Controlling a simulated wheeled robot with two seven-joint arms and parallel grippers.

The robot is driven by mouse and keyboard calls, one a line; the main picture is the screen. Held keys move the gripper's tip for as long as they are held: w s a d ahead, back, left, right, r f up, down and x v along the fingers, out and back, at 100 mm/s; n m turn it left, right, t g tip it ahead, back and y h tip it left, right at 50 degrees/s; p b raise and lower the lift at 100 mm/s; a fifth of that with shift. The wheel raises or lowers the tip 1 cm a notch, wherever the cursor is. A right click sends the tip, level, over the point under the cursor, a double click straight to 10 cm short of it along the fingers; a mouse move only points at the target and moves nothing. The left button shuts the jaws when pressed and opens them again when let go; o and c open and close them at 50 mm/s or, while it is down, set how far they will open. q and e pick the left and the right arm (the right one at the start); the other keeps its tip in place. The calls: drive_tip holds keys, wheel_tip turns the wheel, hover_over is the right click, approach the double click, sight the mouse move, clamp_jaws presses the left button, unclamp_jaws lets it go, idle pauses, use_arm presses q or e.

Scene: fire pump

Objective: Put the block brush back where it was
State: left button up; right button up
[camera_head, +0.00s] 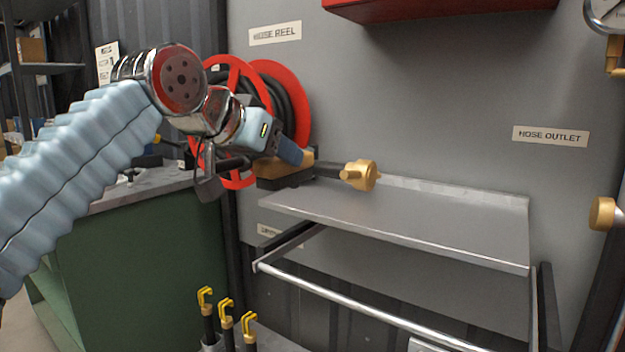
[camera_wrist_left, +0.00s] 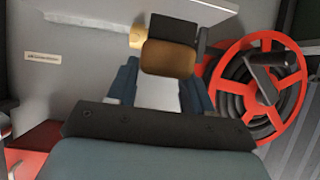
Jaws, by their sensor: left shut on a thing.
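My left gripper (camera_head: 292,152) comes in from the left and is shut on the block brush (camera_head: 298,164), a tan block with a dark underside. It is at the left end of the grey metal shelf (camera_head: 430,223); I cannot tell whether the brush touches the shelf. In the left wrist view the brush's brown block (camera_wrist_left: 168,58) shows just past the two blue fingers (camera_wrist_left: 160,90), with its dark part beyond. My right gripper is not in view.
A brass nozzle (camera_head: 360,175) sits just right of the brush at the shelf's back. The red hose reel (camera_head: 285,95) is behind my gripper. The shelf's middle and right are clear. A metal rail (camera_head: 360,305) runs below; yellow-tipped tools (camera_head: 226,312) stand lower left.

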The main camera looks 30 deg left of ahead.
use_arm(q)
drive_tip(key=w+p, duration=0.2)
drive_tip(key=w, duration=0.8)
drive_tip(key=f+b, duration=0.1)
drive_tip(key=f, duration=0.3)
drive_tip(key=f+b, duration=0.1)
drive_tip(key=f, duration=0.1)
drive_tip(key=shift+d+f+b, duration=0.3)
drive_tip(key=shift+d+b, duration=0.05)
drive_tip(key=shift+d, duration=0.05)
drive_tip(key=shift+w+f, duration=0.2)
drive_tip(key=shift+w, duration=0.2)
drive_tip(key=shift+f, duration=0.1)
drive_tip(key=o, duration=0.7)
drive_tip(key=shift+f, duration=0.1)
drive_tip(key=shift+c, duration=0.2)
drive_tip(key=o, duration=0.4)
drive_tip(key=shift+o, duration=0.2)
